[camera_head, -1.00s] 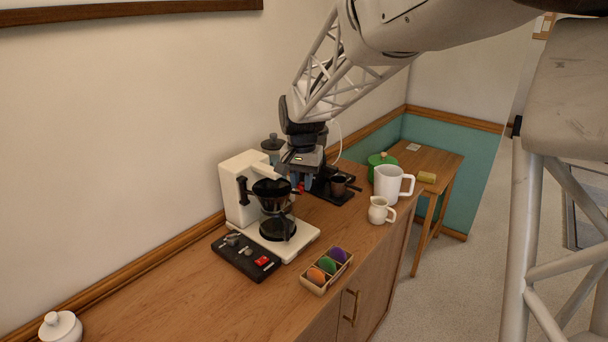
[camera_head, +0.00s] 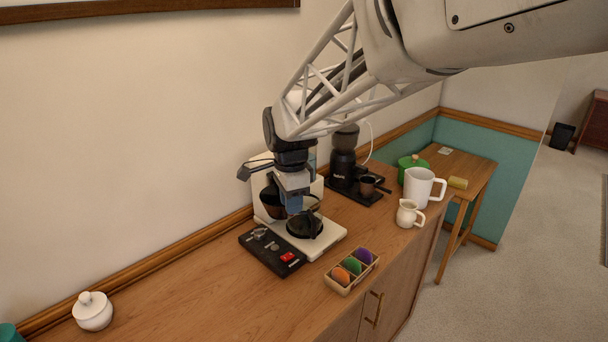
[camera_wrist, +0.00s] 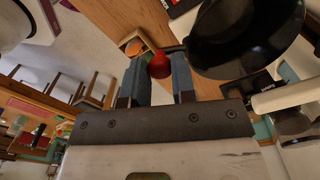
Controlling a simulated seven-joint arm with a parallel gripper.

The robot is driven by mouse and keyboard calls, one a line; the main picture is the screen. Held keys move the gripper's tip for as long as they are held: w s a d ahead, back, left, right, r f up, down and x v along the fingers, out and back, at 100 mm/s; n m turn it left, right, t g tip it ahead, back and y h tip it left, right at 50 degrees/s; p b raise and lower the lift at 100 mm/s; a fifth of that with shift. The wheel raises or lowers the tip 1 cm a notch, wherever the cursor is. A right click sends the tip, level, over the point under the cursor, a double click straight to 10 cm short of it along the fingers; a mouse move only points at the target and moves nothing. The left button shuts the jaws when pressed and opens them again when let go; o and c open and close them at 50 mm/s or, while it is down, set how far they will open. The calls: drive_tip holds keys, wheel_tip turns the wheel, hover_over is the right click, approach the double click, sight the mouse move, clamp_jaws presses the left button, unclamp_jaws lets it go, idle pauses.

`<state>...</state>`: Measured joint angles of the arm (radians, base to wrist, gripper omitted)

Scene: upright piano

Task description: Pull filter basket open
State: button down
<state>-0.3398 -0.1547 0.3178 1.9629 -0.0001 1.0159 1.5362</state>
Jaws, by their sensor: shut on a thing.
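The white coffee maker (camera_head: 323,240) stands on the wooden counter, partly hidden behind my gripper. Its black filter basket (camera_head: 272,200) shows beside my fingers, above the glass carafe (camera_head: 304,226). In the wrist view the basket (camera_wrist: 245,40) is a large dark bowl at upper right, with a short dark handle ending in a red knob (camera_wrist: 158,66). My gripper (camera_head: 293,205) points down at the front of the coffee maker. In the wrist view my blue-grey fingers (camera_wrist: 160,80) are on either side of the red knob and shut on it. How far the basket is open is hard to tell.
A black switch panel (camera_head: 272,250) lies in front of the coffee maker, and a box of coloured discs (camera_head: 351,270) is to its right. A black grinder (camera_head: 345,165), white jug (camera_head: 423,187) and small creamer (camera_head: 408,214) stand farther right. The counter at front left is mostly clear.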

drive_tip(key=shift+s+a+m, duration=0.15)
drive_tip(key=shift+a+m, duration=0.25)
drive_tip(key=shift+a, duration=0.2)
drive_tip(key=shift+s+a+m, duration=0.15)
drive_tip(key=shift+a+m, duration=0.25)
drive_tip(key=shift+a, duration=0.2)
drive_tip(key=c, duration=0.9)
unclamp_jaws()
drive_tip(key=shift+c, duration=0.2)
drive_tip(key=shift+r, duration=0.1)
wheel_tip(320, 180, up, 8)
drive_tip(key=shift+f, duration=0.2)
